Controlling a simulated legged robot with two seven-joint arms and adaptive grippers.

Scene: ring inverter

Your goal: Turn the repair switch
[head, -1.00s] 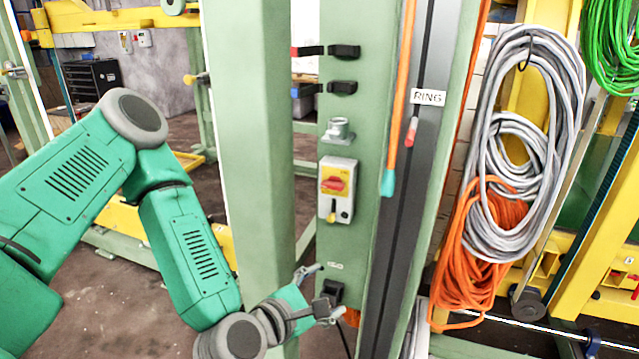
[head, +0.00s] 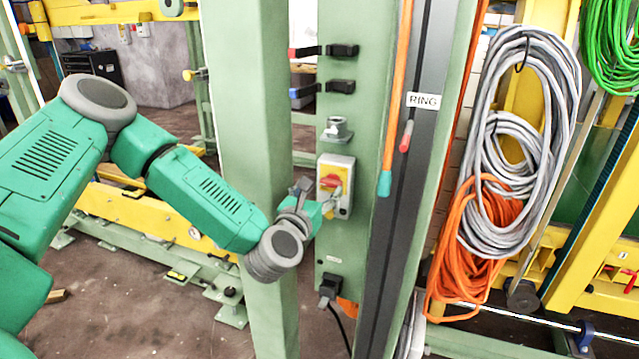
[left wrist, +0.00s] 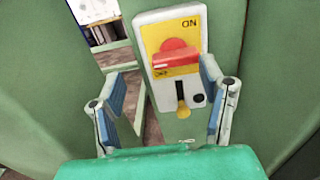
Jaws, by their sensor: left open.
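The switch box (head: 343,165) is a grey-white box on the green panel. In the left wrist view the box (left wrist: 194,50) has a yellow plate marked ON, a red rotary knob (left wrist: 176,58), a small yellow lever (left wrist: 182,108) below it and a black button beside the lever. My left gripper (head: 322,198) is in front of the box. In the wrist view its open fingers (left wrist: 163,88) stand to either side of the knob and lever, the right finger close to the box edge. I cannot tell whether it touches. My right gripper is not in view.
A green post (head: 250,100) stands just left of the panel. Below the box a black plug (head: 328,288) with a cable sits on the panel. An orange tube (head: 395,100) runs down the right side, and coiled grey cables (head: 510,140) hang further right.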

